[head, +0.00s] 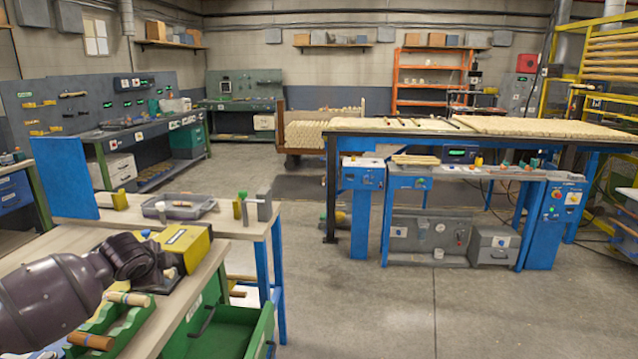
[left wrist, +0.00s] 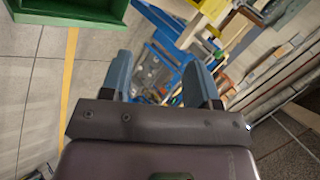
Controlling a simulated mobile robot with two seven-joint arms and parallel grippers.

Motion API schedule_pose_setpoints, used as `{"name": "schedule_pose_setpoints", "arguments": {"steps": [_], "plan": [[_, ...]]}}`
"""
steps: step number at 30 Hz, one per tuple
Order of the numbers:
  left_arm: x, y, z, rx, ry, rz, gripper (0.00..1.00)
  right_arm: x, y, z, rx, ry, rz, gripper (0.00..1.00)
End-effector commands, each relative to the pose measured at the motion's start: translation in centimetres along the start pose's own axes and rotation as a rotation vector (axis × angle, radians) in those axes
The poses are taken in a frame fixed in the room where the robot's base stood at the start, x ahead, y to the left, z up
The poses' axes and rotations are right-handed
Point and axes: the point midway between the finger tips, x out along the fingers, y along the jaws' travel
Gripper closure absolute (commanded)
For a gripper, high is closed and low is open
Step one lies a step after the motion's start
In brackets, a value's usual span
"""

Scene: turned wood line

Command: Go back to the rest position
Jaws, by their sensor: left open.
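My left arm comes in from the left in the head view, low over the near workbench (head: 40,250). Its fingers cannot be made out there. In the left wrist view my left gripper (left wrist: 158,65) shows two blue-grey fingers spread apart with nothing between them. Beyond the fingers are floor and blue bench parts, apart from the gripper. My right gripper is in neither view.
Close to my left arm are a yellow and black box (head: 185,245) and a green tray (head: 125,325) with turned wooden pieces. An open green drawer (head: 235,325) juts out below; a green container (left wrist: 75,12) shows in the wrist view. Floor (head: 400,310) is clear ahead.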

Motion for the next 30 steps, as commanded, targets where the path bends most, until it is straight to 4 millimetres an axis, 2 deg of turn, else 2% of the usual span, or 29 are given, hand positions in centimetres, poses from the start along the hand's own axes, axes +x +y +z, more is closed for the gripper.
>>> {"name": "schedule_pose_setpoints", "arguments": {"steps": [1,3,6,9,13,20,26,30], "plan": [[0.3,1.6,-1.8,-0.051,0.07,-0.027,0.45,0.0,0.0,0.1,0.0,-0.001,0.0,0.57],[0.4,3.6,-4.1,-0.135,0.174,-0.067,0.45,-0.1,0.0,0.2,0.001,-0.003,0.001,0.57],[0.0,6.8,-6.6,-0.255,0.305,-0.102,0.45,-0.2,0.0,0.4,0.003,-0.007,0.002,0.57],[-0.6,10.0,-8.2,-0.374,0.416,-0.119,0.45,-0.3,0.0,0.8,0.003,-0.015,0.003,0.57],[-1.7,14.1,-9.1,-0.521,0.523,-0.13,0.45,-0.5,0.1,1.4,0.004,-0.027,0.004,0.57],[-3.9,21.0,-8.1,-0.748,0.614,-0.144,0.45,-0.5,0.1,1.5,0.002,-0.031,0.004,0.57],[-5.7,27.1,-5.3,-0.901,0.587,-0.158,0.45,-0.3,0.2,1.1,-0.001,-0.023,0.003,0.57],[-6.8,32.0,-2.6,-0.996,0.508,-0.151,0.45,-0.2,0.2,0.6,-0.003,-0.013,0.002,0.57]]}}
